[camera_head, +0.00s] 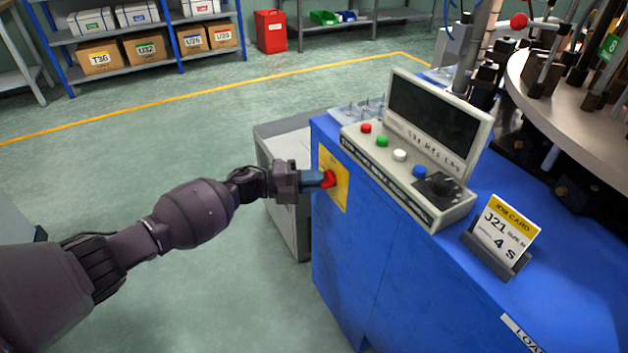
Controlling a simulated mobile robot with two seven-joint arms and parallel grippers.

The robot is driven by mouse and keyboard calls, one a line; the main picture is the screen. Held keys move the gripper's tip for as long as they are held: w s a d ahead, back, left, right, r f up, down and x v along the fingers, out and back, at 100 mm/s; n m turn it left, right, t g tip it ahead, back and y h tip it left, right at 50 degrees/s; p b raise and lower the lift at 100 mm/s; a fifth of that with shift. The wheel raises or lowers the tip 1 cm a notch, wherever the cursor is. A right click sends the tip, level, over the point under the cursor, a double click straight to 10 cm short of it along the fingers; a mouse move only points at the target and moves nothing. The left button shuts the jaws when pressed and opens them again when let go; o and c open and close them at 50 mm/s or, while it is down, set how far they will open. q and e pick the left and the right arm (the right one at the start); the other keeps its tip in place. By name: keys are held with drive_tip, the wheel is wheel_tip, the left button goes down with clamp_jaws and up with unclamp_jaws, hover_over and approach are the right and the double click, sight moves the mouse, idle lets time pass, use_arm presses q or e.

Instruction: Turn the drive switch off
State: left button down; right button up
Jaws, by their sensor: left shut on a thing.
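The drive switch is a red knob (329,179) on a yellow plate (342,185) on the side of the blue machine cabinet (375,260). My left gripper (318,179) reaches in from the left and is shut on the red knob. The fingers cover part of the knob, so I cannot tell its exact turn angle. The plate's lettering is too small to read. My right gripper is not in view.
A control panel (425,215) with coloured buttons, a black dial and a dark screen stands on the cabinet. A job card (505,231) stands to its right. A grey box (290,143) stands behind my left gripper. The floor to the left is clear.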

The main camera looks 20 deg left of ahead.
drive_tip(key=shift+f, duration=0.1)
use_arm(q)
drive_tip(key=c, duration=1.2)
unclamp_jaws()
drive_tip(key=shift+o, duration=0.2)
drive_tip(key=p+v, duration=0.1)
drive_tip(key=v, duration=0.9)
drive_tip(key=shift+s+a, duration=0.2)
drive_tip(key=shift+a, duration=0.15)
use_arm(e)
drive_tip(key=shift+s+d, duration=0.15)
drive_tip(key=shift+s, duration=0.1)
